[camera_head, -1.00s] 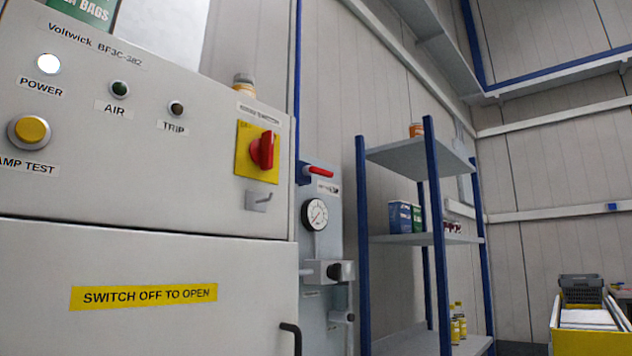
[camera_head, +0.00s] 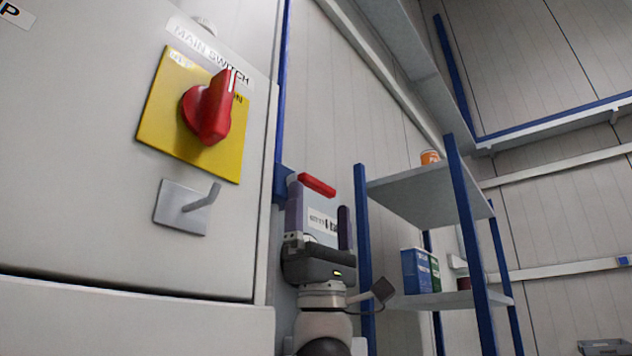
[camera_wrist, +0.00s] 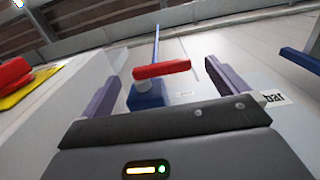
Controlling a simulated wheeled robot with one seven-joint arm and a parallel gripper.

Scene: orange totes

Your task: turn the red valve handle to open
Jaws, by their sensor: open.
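The red valve handle (camera_head: 317,185) is a short red lever on the narrow panel beside the grey cabinet. In the wrist view the red handle (camera_wrist: 162,69) lies crosswise ahead of the fingers, on a blue body (camera_wrist: 146,97). My gripper (camera_head: 319,222) is open, its two purple-grey fingers pointing up just below the handle. In the wrist view my gripper (camera_wrist: 168,88) has the handle between and beyond its fingertips, with no visible contact. The pressure gauge is hidden behind my gripper.
The grey cabinet (camera_head: 80,200) stands close on the left, with a red rotary main switch (camera_head: 208,108) on a yellow plate and a hook (camera_head: 200,198) sticking out. A blue-post shelf (camera_head: 420,195) with boxes (camera_head: 415,272) stands to the right.

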